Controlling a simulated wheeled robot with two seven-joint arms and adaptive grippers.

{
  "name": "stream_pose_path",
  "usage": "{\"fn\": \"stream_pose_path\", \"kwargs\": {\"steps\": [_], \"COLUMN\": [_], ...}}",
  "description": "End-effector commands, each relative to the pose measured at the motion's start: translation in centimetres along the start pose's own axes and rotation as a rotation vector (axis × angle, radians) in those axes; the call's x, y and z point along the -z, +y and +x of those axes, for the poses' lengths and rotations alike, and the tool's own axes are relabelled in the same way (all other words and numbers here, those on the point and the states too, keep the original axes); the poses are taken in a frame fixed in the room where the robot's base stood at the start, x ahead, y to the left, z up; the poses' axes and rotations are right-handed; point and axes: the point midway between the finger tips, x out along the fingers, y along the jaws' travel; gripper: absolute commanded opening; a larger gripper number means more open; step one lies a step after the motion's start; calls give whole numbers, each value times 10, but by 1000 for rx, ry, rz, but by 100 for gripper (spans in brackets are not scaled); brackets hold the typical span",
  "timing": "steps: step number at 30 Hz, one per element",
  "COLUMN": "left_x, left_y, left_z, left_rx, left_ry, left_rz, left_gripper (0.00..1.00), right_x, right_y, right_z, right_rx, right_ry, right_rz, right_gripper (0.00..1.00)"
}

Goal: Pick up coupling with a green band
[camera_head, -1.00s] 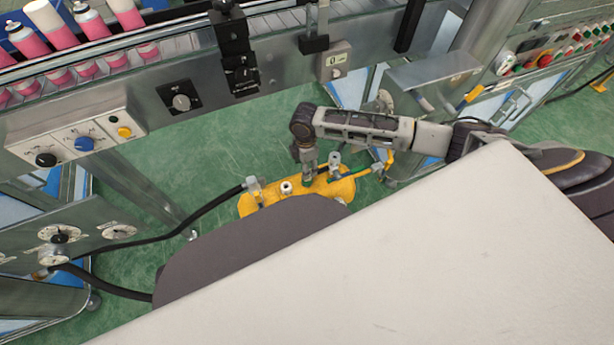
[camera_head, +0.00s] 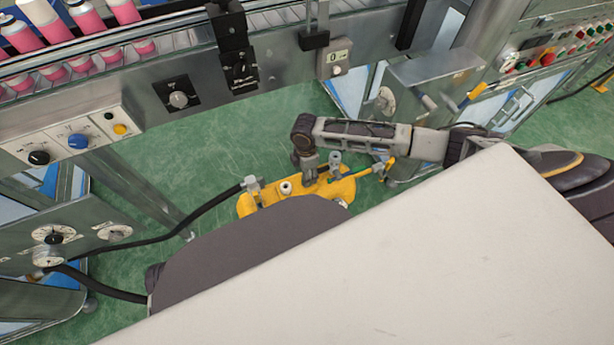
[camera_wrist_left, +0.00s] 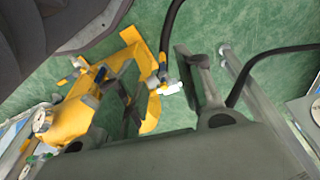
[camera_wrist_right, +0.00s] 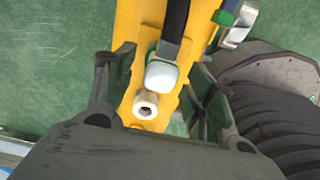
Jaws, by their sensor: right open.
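In the right wrist view, a green band (camera_wrist_right: 224,17) shows on a grey fitting at the top right, beside the yellow body (camera_wrist_right: 130,35). My right gripper (camera_wrist_right: 158,92) is open over that body, its fingers on either side of a pale coupling (camera_wrist_right: 145,104) and a light-grey block with a black hose. In the head view my right gripper (camera_head: 307,174) points down at the yellow body (camera_head: 260,205). My left gripper (camera_wrist_left: 163,92) is open in the left wrist view, with a white-tipped fitting (camera_wrist_left: 172,88) visible between its fingers; it is hidden in the head view.
A large pale panel (camera_head: 400,260) covers the lower right of the head view. Black hoses (camera_head: 170,238) run from the machine at left to the yellow body. A conveyor with pink cans (camera_head: 90,20) stands behind. Green floor (camera_head: 230,140) is clear between.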

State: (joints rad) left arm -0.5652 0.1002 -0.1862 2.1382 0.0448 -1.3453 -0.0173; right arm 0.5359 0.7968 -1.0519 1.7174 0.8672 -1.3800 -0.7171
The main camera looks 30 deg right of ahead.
Motion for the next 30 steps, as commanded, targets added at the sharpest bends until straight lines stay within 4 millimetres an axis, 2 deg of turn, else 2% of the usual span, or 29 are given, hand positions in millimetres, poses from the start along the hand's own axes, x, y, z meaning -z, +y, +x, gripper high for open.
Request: {"fn": "stream_pose_path", "kwargs": {"steps": [1, 6, 20, 30], "left_x": [-2, -4, 0, -1], "left_y": [1, 4, 3, 3], "left_z": [-1, -7, -8, -7], "left_rx": [-2, -7, -5, -4], "left_ry": [0, 3, 8, 7], "left_rz": [0, 1, 3, 3], "left_gripper": [37, 37, 37, 37], "right_x": [0, 0, 0, 0], "right_y": [0, 0, 0, 0], "right_z": [6, 14, 13, 13], "right_rx": [0, 0, -1, -1], "right_ry": [0, -1, -1, -1], "right_rz": [0, 0, -1, -1], "right_gripper": [54, 54, 54, 11]}}
